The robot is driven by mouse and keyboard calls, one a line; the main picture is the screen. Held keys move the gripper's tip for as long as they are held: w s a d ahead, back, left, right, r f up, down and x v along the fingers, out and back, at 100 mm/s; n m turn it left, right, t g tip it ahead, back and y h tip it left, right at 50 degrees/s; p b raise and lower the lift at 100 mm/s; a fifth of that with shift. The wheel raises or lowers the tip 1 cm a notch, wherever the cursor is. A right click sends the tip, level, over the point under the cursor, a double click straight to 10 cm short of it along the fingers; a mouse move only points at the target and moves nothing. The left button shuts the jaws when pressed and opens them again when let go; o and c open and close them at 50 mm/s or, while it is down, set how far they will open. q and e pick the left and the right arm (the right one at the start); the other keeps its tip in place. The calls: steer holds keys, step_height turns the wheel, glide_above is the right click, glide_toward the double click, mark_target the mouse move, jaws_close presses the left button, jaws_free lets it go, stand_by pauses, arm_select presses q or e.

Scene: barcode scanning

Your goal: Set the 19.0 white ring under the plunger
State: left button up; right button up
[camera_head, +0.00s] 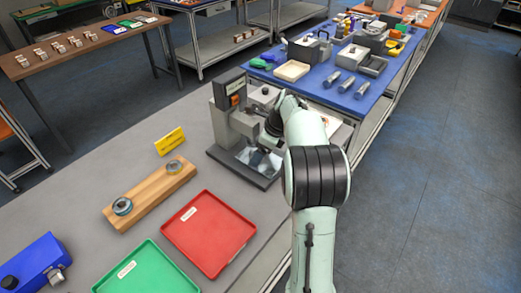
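A grey gauge stand (228,118) with a dark head and a flat base stands on the grey bench. Its plunger is too small or hidden to make out. My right arm comes in from the bottom, and its gripper (258,158) is low at the front of the stand, over the base. The wrist covers the fingers, so I cannot tell whether they are open or hold anything. I cannot make out a white ring. A wooden board (150,191) carries a teal-and-dark ring (122,206) at its near end and a greyish ring (173,167) at its far end. My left gripper is out of view.
A yellow sign (170,141) stands behind the board. A red tray (208,232) and a green tray (147,272) lie empty in front. A blue device (34,264) sits at the lower left. A blue table (318,92) with parts is beyond the bench.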

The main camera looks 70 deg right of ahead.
steer(key=p+v, duration=0.2)
steer(key=v, duration=1)
steer(key=shift+r, duration=0.2)
